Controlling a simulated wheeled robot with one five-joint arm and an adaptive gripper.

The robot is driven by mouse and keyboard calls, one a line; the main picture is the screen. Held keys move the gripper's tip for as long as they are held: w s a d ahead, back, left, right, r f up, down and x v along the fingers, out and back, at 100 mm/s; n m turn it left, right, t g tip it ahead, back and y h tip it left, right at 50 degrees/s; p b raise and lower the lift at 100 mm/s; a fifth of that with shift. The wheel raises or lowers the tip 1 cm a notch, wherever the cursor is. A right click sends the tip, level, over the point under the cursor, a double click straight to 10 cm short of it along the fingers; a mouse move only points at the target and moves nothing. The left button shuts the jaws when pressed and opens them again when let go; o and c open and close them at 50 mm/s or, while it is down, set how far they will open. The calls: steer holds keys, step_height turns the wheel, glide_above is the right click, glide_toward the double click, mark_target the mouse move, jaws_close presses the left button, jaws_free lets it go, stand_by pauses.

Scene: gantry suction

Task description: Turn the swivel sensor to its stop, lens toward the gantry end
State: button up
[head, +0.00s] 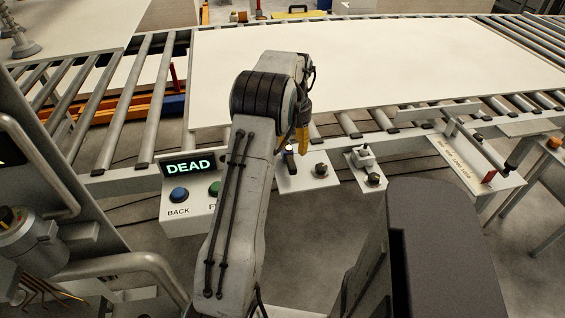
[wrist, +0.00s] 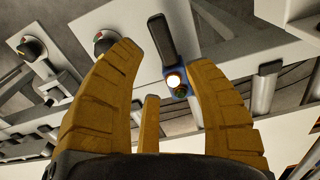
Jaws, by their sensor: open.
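The swivel sensor appears to be the small black body with a blue collar and a bright lit spot (wrist: 160,38) in the wrist view. It shows small and partly hidden in the head view (head: 290,160), on a pale plate at the conveyor's near rail. My gripper (wrist: 165,58) is open, its yellow fingers on either side of the sensor in the wrist view. I cannot tell whether they touch it. In the head view the gripper (head: 303,136) points down just above that plate, partly hidden by my arm. Which way the lens faces is unclear.
A dark knob (head: 320,170) shares the sensor's plate. A display reading DEAD (head: 188,167) sits above a blue BACK button (head: 179,194) at left. A large white board (head: 400,55) lies on the rollers behind.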

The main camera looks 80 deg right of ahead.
mark_target(294, 162)
steer(key=shift+s+a+n, duration=0.1)
steer(key=shift+a+n, duration=0.1)
steer(key=shift+n, duration=0.1)
steer(key=shift+a+f, duration=0.1)
steer(key=shift+f, duration=3.6)
steer(key=shift+c, duration=0.3)
